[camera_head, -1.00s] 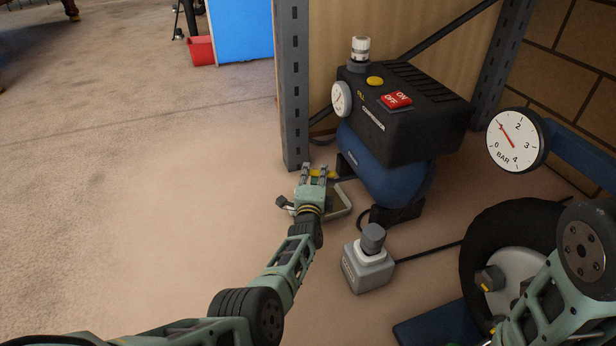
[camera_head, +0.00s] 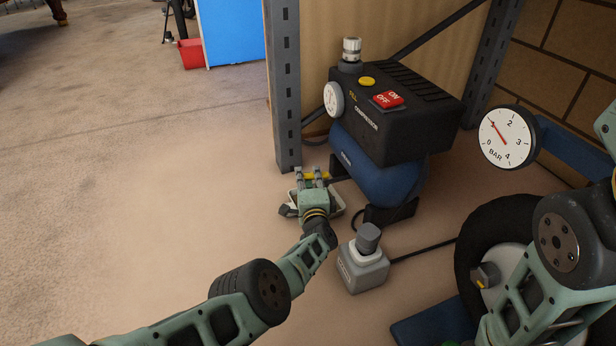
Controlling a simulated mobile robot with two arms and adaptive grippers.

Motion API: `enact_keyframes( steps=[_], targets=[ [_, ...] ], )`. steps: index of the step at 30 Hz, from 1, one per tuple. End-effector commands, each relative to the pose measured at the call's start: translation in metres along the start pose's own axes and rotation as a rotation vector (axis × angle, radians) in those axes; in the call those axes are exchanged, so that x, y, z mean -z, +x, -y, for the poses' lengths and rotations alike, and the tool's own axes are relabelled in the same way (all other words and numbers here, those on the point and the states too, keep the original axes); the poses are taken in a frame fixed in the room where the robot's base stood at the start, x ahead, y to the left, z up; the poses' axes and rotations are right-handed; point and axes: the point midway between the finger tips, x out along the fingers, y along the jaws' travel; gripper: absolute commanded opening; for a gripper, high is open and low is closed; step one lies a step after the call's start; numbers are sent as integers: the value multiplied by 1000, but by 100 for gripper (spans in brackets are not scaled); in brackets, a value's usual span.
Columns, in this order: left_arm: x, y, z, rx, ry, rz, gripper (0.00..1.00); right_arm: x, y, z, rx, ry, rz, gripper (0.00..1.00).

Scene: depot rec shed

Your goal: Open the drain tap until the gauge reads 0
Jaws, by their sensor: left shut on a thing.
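The blue and black compressor (camera_head: 420,120) stands beside a grey post. A smaller gauge (camera_head: 333,99) on the compressor's front is too small to read. My right arm shows at the lower right, with its gripper out of view.
A grey box with a round knob (camera_head: 363,268) stands on the floor right of my left forearm, its cable running right to a black tyre (camera_head: 472,238). The grey post (camera_head: 286,95) rises just behind the tap. Floor at the left is clear.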

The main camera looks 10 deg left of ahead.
Motion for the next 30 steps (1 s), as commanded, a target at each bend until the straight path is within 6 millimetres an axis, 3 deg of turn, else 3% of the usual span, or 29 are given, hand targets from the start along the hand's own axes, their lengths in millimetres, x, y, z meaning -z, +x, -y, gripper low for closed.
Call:
enact_keyframes(
  steps=[1, 7, 24, 30],
  targets=[
    [-7, 0, -3, -1, 2, 11, 12, 0, 0, 0, 0, -1, 0, 0],
    [-3, 0, -2, -1, 1, 6, 30, 0, 0, 0, -1, -1, -1, 0],
    [-4, 5, -2, 7, 3, -63, 30, -1, 0, 0, -1, 0, 2, 0],
    [-23, 11, -1, 7, 8, -138, 30, -2, 3, -1, 0, 0, 1, 0]
  ],
)
